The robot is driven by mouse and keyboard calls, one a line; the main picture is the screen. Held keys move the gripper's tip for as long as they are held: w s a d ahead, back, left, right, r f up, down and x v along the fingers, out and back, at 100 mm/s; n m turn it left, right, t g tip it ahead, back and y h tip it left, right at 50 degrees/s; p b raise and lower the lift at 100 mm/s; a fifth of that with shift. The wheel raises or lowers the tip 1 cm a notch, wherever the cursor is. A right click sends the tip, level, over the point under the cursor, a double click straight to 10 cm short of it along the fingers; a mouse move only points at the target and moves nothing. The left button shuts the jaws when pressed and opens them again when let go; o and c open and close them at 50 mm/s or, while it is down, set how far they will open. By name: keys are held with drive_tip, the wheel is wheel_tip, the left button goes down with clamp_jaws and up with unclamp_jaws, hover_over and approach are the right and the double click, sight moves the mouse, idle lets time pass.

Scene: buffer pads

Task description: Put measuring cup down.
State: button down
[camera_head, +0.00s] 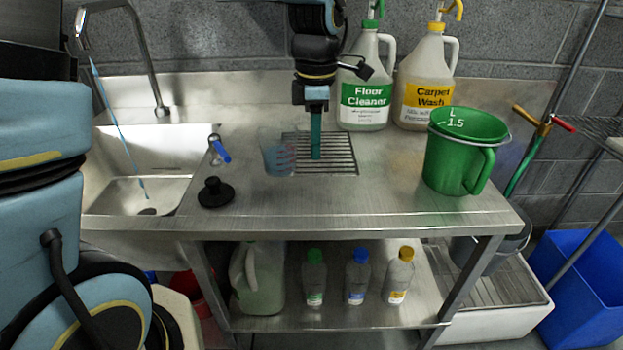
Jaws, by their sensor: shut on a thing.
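A small clear measuring cup (277,156) with reddish markings is at the middle of the steel counter, at the left edge of the dark drain grate (341,160). It looks upright. My gripper (316,152) points straight down just right of the cup, over the grate. Its teal fingers are closed together at the cup's right side, where a handle would be. The grip point itself is hard to see. I cannot tell whether the cup's base touches the counter.
A green jug (460,160) stands at the right of the counter. Floor Cleaner (365,90) and Carpet Wash (424,85) bottles stand behind. A black plug (215,192) and blue-handled tap (219,152) are left, beside the sink (135,165). The counter's front middle is clear.

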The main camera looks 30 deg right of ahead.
drive_tip(key=shift+f+p, duration=0.5)
drive_tip(key=shift+f, duration=2.9)
drive_tip(key=shift+f, duration=0.15)
drive_tip(key=c, duration=0.9)
unclamp_jaws()
drive_tip(key=shift+o, duration=0.2)
wheel_tip(320, 180, up, 12)
drive_tip(key=shift+r+b, duration=0.15)
drive_tip(key=shift+b, duration=0.55)
drive_tip(key=w+a+f+m, duration=0.2)
drive_tip(key=w+a+m, duration=0.1)
drive_tip(key=a, duration=0.4)
drive_tip(key=w+a+f+m, duration=0.2)
drive_tip(key=w+a+m, duration=0.1)
drive_tip(key=a, duration=0.5)
drive_tip(key=s+a+f+m, duration=0.1)
drive_tip(key=a+m, duration=0.3)
drive_tip(key=a, duration=0.4)
drive_tip(key=a+f+m+t, duration=0.1)
drive_tip(key=a+m, duration=0.3)
drive_tip(key=a, duration=0.4)
drive_tip(key=shift+s+a+f+t, duration=0.3)
drive_tip(key=shift+s+a+f, duration=0.1)
drive_tip(key=shift+f, duration=0.5)
